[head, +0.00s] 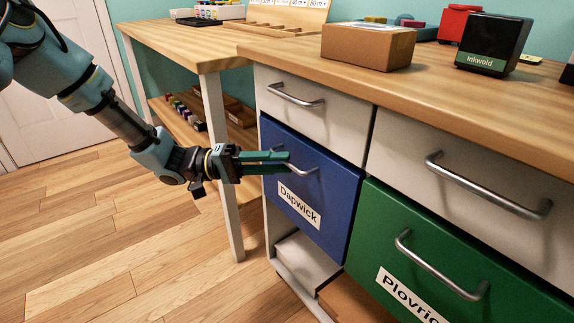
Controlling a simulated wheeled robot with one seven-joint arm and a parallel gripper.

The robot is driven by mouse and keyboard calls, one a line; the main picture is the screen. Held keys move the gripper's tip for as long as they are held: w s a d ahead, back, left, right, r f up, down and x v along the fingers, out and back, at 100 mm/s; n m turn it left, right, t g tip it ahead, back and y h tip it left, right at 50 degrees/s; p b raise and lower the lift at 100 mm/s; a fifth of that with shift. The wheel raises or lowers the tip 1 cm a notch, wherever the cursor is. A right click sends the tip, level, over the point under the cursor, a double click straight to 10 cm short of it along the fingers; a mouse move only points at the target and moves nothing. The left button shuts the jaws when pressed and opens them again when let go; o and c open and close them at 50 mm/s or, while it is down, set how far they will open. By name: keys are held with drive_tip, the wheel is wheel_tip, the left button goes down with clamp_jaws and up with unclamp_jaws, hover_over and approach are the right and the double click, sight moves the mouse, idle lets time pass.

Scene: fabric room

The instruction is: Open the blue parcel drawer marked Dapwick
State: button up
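The blue parcel drawer (335,190) carries a white label (299,204) reading "Dapwick" and sits in the left column of the cabinet, below a white drawer. Its grey bar handle (313,171) is near the top of its front. My gripper (288,162) reaches in from the left with its two green fingers at the handle's left part, one above the other. A narrow gap shows between the fingers. The fingers hide part of the bar, and I cannot tell if they are closed on it. The drawer front looks about level with its neighbours.
The white drawer (335,112) is above, and the green drawer (450,265) marked "Plovric…" is at the right. A cardboard box (368,46) and a dark "Inkwold" box (493,42) stand on the wooden top. A table leg (220,165) is behind my gripper. The floor (130,245) at left is clear.

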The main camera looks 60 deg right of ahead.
drive_tip(key=shift+x, duration=1.1)
clamp_jaws()
idle(0.7)
